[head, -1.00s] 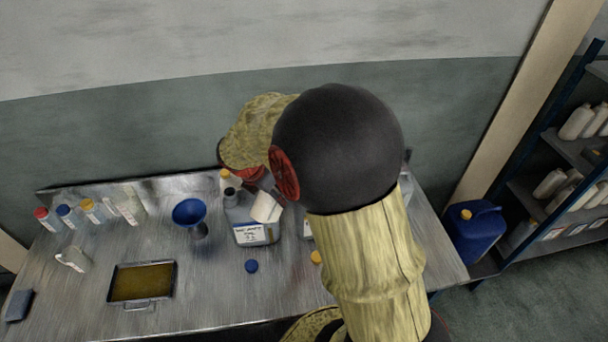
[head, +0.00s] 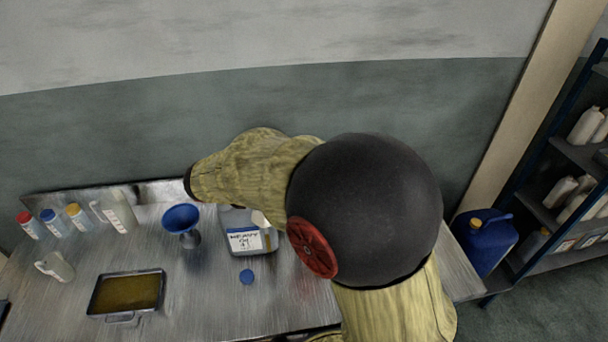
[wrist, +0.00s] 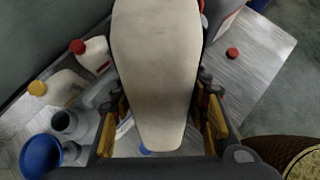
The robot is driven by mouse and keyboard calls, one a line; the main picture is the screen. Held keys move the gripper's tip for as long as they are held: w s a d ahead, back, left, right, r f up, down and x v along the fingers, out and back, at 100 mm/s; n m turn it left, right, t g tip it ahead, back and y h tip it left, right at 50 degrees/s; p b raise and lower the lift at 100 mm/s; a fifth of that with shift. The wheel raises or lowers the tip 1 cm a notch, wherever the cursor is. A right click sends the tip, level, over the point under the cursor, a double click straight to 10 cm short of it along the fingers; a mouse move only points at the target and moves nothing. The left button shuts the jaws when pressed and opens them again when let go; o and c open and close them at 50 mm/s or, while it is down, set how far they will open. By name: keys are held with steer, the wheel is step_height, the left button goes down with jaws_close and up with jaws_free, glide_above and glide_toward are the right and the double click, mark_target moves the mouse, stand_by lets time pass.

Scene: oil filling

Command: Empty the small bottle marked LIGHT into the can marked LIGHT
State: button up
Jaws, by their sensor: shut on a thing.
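My gripper (wrist: 162,125) is shut on a cream-white small bottle (wrist: 155,70), which fills the middle of the wrist view. Its label does not show, and its mouth cannot be made out. In the head view my arm hides the gripper; a pale piece (head: 261,219), probably the bottle, shows at the can's upper right. In the wrist view a grey can with an open dark neck (wrist: 65,122) stands left of the gripper, apart from the bottle.
A blue funnel (head: 181,219) stands left of the can. A blue cap (head: 247,277) lies in front of it. An oil-filled tray (head: 126,293) and several small bottles (head: 75,216) are further left. White cans with red (wrist: 77,46) and yellow (wrist: 37,88) caps stand behind.

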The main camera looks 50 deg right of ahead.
steer(key=shift+d+f+h+b, duration=0.1)
steer(key=shift+f+h+b, duration=0.2)
steer(key=shift+h+b, duration=1)
steer(key=shift+d+f+h+b, duration=0.1)
steer(key=shift+f+h+b, duration=0.35)
steer(key=shift+b, duration=1.55)
steer(key=shift+d+r+h+b, duration=0.15)
steer(key=shift+h+b, duration=0.6)
steer(key=shift+b, duration=0.2)
